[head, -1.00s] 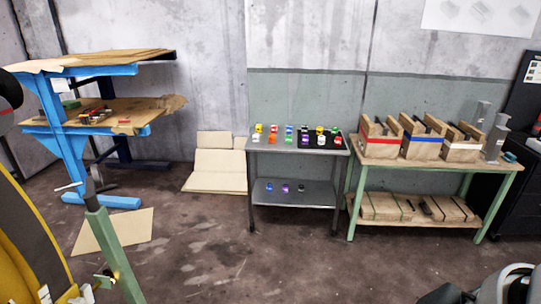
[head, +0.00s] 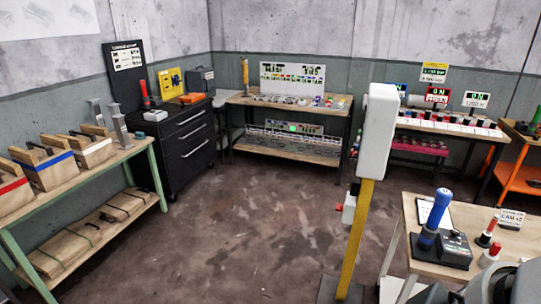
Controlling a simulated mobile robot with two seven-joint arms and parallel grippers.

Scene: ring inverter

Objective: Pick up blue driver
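A blue driver (head: 435,218) with a thick blue handle stands upright in a dark holder (head: 442,249). The holder is on a light wooden table (head: 412,213) at the right of the head view. Part of my own body or arm shows at the bottom right edge, below this table. No fingertips of either gripper are in view.
A white post on a yellow column (head: 360,215) stands left of the driver's table. A black drawer cabinet (head: 185,145) and a workbench (head: 285,152) stand at the back. Wooden boxes sit on a green-framed table (head: 135,166) at left. The middle floor is clear.

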